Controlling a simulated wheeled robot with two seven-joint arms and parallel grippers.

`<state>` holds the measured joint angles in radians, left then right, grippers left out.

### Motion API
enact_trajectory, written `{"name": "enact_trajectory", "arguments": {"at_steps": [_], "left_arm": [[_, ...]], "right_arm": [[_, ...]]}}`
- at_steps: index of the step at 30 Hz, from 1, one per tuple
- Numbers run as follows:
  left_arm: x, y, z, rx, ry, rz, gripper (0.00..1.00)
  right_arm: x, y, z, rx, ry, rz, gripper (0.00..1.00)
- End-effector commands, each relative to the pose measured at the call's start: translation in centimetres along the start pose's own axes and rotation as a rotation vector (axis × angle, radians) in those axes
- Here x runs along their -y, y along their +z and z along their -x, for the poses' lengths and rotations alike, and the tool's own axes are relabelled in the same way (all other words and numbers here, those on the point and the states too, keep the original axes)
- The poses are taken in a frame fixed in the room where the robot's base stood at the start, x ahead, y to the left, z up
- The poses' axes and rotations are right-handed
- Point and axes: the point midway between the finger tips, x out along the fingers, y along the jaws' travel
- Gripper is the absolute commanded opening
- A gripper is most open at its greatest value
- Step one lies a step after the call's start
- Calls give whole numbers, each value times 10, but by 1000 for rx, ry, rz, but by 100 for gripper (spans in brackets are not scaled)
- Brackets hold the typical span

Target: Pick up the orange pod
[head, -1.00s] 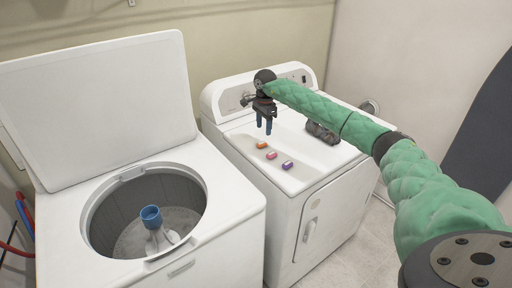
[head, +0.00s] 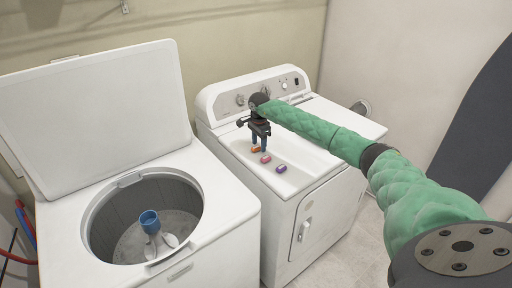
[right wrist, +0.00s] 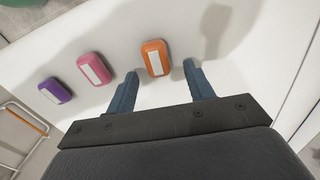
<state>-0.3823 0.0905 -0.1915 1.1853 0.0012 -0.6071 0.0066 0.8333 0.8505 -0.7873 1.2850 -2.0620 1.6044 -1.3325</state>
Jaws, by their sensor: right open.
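The orange pod (head: 256,150) lies on the white dryer top, the farthest back in a row of three pods. My right gripper (head: 259,147) is low over it, pointing down, with its two blue fingers open. In the right wrist view the orange pod (right wrist: 155,58) shows in the gap between the fingertips (right wrist: 160,68), with clear space to each finger. It is not gripped; how far the fingertips are above the surface is hard to tell. My left gripper is not in view.
A pink pod (head: 266,159) and a purple pod (head: 281,169) lie nearby on the dryer (head: 312,181). The dryer's control panel (head: 275,91) rises behind my gripper. An open washer (head: 225,204) with its lid (head: 98,121) raised stands at the left.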

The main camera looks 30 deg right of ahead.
Motion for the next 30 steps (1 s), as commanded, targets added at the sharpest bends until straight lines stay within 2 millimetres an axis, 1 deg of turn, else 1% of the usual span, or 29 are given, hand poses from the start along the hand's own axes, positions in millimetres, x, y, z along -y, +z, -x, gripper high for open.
{"name": "enact_trajectory", "arguments": {"at_steps": [5, 11, 12, 14, 15, 19, 30], "left_arm": [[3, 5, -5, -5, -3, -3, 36], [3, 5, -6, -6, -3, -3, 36], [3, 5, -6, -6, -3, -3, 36], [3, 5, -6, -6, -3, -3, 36], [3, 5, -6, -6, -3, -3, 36], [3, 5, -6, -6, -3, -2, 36], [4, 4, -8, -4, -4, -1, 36]], "right_arm": [[0, 0, -6, -1, -1, 0, 53], [0, 0, -7, -1, -1, 0, 53], [0, 0, -7, 0, -1, 0, 51], [0, 0, -7, 0, -1, 0, 39], [0, 0, -7, 0, -1, 0, 31], [0, 0, -7, 0, -1, 0, 6], [0, 0, -5, 0, -2, 0, 5]]}}
